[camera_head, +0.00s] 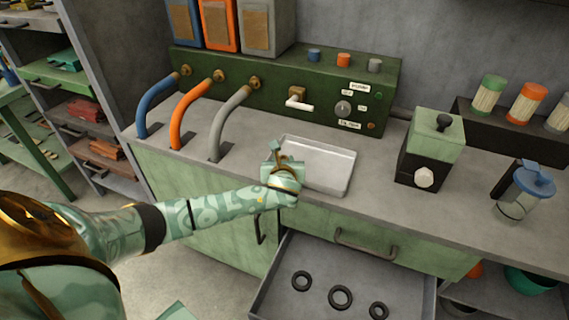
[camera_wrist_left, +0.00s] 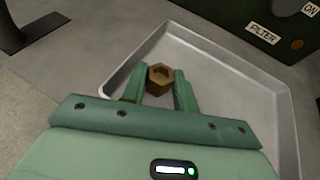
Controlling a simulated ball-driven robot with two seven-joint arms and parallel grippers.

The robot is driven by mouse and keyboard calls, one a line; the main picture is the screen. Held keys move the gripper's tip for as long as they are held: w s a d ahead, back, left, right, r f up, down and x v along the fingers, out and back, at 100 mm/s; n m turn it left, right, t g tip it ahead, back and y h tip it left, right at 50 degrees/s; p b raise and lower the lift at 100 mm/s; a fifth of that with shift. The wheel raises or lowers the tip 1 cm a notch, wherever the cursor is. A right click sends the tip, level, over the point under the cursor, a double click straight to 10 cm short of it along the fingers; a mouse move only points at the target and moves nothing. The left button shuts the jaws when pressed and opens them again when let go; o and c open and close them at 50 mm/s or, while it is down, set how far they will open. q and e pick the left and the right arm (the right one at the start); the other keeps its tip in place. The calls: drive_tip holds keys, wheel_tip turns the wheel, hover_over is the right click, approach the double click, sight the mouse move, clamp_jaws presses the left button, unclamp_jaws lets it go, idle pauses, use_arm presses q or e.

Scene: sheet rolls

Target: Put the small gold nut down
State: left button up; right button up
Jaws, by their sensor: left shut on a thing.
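My left gripper (camera_wrist_left: 159,92) is shut on the small gold nut (camera_wrist_left: 160,78), a hexagonal piece with a hole, held between its two green fingers. In the wrist view the nut shows against the inside of a shallow metal tray (camera_wrist_left: 235,65); I cannot tell its height above the tray floor. In the head view the left gripper (camera_head: 283,158) is at the left side of the tray (camera_head: 330,165), and the nut cannot be made out clearly there. My right gripper is not in view.
A green panel (camera_head: 270,92) with knobs and a tap stands behind the tray. Blue, orange and grey hoses (camera_head: 228,122) rise at the left. A green-and-black box (camera_head: 432,150) stands to the right. An open drawer (camera_head: 320,270) below holds 3 black rings.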

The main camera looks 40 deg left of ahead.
use_arm(q)
drive_tip(key=shift+s, duration=0.1)
drive_tip(key=o, duration=0.7)
drive_tip(key=shift+r, duration=0.1)
drive_tip(key=shift+s+d+r+p, duration=0.2)
drive_tip(key=shift+r+p, duration=0.05)
drive_tip(key=shift+p, duration=0.05)
drive_tip(key=shift+p+v, duration=2.3)
drive_tip(key=shift+v, duration=3.3)
drive_tip(key=shift+s+f, duration=0.1)
drive_tip(key=shift+f, duration=0.05)
